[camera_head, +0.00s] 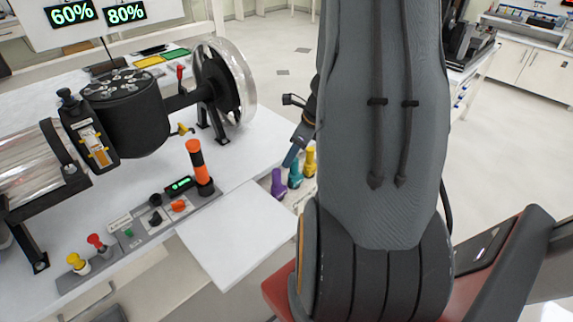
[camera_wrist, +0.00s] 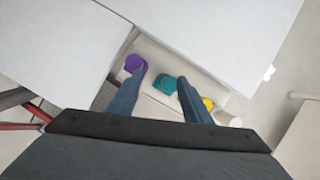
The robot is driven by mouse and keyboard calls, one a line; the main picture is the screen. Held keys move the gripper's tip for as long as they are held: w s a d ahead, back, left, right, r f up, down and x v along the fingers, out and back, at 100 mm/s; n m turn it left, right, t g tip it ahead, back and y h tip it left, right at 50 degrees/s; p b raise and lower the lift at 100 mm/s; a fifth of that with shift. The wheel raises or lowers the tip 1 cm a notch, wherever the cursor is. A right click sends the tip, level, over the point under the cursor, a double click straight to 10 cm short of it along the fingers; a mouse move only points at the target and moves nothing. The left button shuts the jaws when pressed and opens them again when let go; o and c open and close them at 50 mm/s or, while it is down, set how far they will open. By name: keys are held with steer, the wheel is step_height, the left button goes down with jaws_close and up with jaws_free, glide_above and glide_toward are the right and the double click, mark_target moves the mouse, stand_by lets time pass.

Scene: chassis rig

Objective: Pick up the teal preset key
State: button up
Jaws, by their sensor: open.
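The teal preset key (camera_head: 295,177) stands between a purple key (camera_head: 278,184) and a yellow key (camera_head: 309,161), in a row beside the workbench. In the wrist view the teal key (camera_wrist: 164,87) shows between my two fingers, nearer the right finger. The purple key (camera_wrist: 134,64) lies by the left fingertip, and the yellow key (camera_wrist: 207,103) is partly hidden behind the right finger. My gripper (camera_wrist: 161,75) is open and empty. In the head view its blue-grey finger end (camera_head: 291,157) is just above the teal key; my arm hides much of the gripper.
The keys sit on a pale holder (camera_wrist: 152,102) beside white panels (camera_wrist: 60,40). A bench machine with a black drum (camera_head: 125,115), a clear disc (camera_head: 232,82) and an orange-black handle (camera_head: 199,165) stands to the left. A white plate (camera_head: 235,235) juts out in front.

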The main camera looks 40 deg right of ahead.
mark_target(290, 173)
steer(key=shift+w+d+f+m, duration=0.15)
steer(key=shift+d+f+m, duration=0.2)
steer(key=shift+d, duration=0.2)
steer(key=shift+w+d+f+m, duration=0.1)
steer(key=shift+d+f+m, duration=0.15)
steer(key=shift+d+m, duration=0.25)
steer(key=shift+s+d+b+x, duration=0.15)
steer(key=shift+b+x, duration=0.2)
steer(key=shift+x, duration=1.7)
steer(key=shift+s+d+b+x, duration=0.15)
steer(key=shift+b+x, duration=0.15)
steer(key=shift+x, duration=1.7)
steer(key=shift+f, duration=0.15)
jaws_close()
